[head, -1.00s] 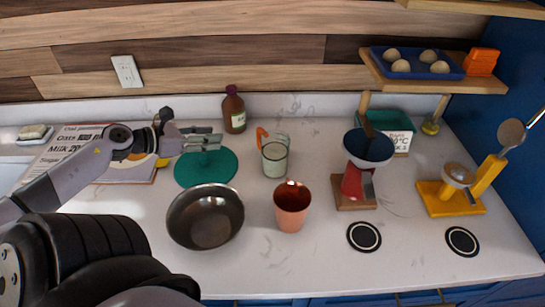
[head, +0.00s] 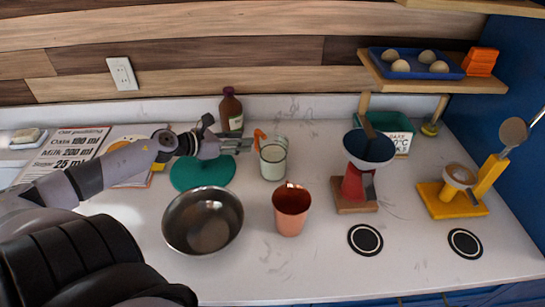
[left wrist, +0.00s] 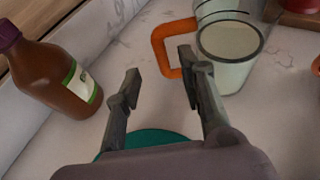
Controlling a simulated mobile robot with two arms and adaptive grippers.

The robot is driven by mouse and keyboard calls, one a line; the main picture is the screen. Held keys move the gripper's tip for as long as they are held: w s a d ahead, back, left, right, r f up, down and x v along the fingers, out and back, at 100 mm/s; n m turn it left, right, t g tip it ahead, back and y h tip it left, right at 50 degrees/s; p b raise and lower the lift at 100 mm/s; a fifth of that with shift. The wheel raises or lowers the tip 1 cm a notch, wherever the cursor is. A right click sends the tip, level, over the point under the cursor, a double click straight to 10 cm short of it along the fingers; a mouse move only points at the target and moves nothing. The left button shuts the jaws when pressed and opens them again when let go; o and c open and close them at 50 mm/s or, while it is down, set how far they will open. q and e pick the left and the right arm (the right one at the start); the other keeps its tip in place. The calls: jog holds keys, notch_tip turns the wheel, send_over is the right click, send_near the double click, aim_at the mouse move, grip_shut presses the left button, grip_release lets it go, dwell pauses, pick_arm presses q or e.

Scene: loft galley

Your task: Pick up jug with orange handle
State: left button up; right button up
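The jug (head: 273,161) is clear with pale contents and an orange handle (head: 259,137) on its left side. It stands upright on the counter, and in the left wrist view the jug (left wrist: 229,50) is at the upper right with its orange handle (left wrist: 165,45) toward the fingers. My left gripper (head: 245,143) is just left of the handle. In the left wrist view the left gripper (left wrist: 160,82) has its two fingers spread with nothing between them. The right fingertip is close to the handle; I cannot tell whether it touches. My right gripper is not in view.
A brown bottle (head: 231,110) stands behind my left gripper. A green round mat (head: 190,176), a metal bowl (head: 203,222) and a copper cup (head: 291,209) are near. A red scale (head: 354,187) stands to the right. Bare counter lies at the front middle.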

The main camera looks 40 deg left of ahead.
aim_at(257, 147)
pick_arm(q)
jog(key=shift+w+d+f, duration=0.1)
jog(key=shift+w+f, duration=0.1)
jog(key=shift+w, duration=0.4)
jog(key=shift+p+x, duration=0.5)
jog(key=shift+x, duration=1.85)
jog(key=shift+w+d+f, duration=0.1)
jog(key=shift+w+d, duration=0.1)
jog(key=shift+d, duration=0.05)
jog(key=shift+c, duration=0.4)
grip_shut()
